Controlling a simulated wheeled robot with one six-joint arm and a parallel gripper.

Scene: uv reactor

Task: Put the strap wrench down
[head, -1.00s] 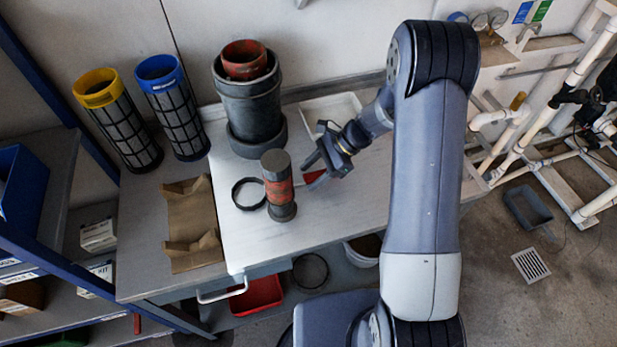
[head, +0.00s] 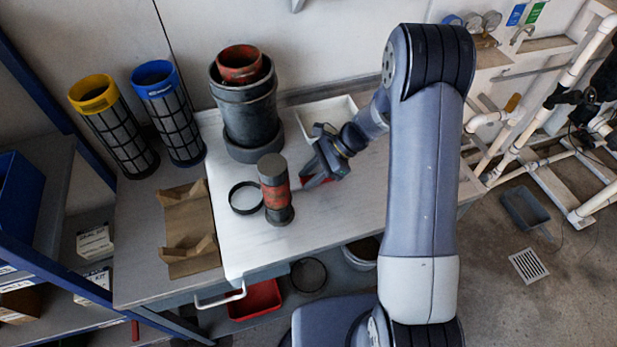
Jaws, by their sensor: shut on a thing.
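My gripper (head: 322,166) is at the end of the arm, low over the white worktop, to the right of the dark cylinder with a red band. It is shut on what appears to be the strap wrench (head: 309,182), of which a small red part shows below the fingers. The fingers hide most of the wrench. I cannot tell whether the wrench touches the worktop (head: 330,215).
The red-banded cylinder (head: 275,188) stands beside a black ring (head: 244,198). A large grey housing (head: 248,115) stands behind. A white tray (head: 340,108) lies behind my gripper. Blue (head: 172,115) and yellow (head: 115,125) topped filters stand left, near brown paper (head: 188,225). The worktop's front right is clear.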

